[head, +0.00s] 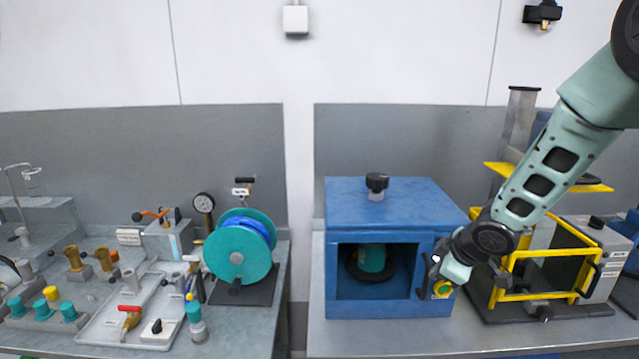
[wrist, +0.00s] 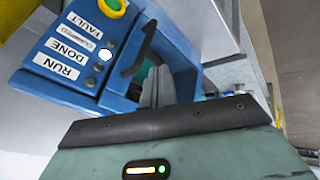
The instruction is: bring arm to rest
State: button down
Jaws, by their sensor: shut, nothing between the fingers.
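My arm (head: 540,185) reaches in from the upper right in the head view. Its wrist hangs in front of the right side of the blue box (head: 385,205). My gripper (wrist: 157,88) is shut and empty in the wrist view, its grey fingers pointing toward the box's front. A black handle (wrist: 140,48) and a labelled panel (wrist: 72,50) with a lit white lamp and a yellow-ringed button (wrist: 112,6) are close by. I cannot tell whether the fingers touch the box. In the head view my gripper covers part of the panel.
A teal drum (head: 372,258) sits in the box's open front. A yellow-framed machine (head: 555,295) stands close on the right, partly behind my arm. The left bench holds a teal reel (head: 237,255) and a tray (head: 95,335) of small parts. The bench front (head: 400,338) is clear.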

jog(key=s+a+f+m+g+b, duration=0.1)
jog(key=s+a+b, duration=0.2)
jog(key=s+a, duration=0.4)
jog(key=s+a+f+m+g+b, duration=0.1)
jog(key=s+a+m+g+b, duration=0.2)
jog(key=s, duration=0.5)
jog(key=s+a+f+g+b, duration=0.1)
jog(key=s+a+b, duration=0.1)
jog(key=s, duration=0.7)
jog(key=s+a+f+g+h+b, duration=0.1)
jog(key=s+a+b, duration=0.1)
jog(key=s, duration=0.8)
jog(key=shift+s+a+b, duration=0.15)
jog(key=shift+s+b, duration=0.1)
jog(key=shift+b, duration=0.3)
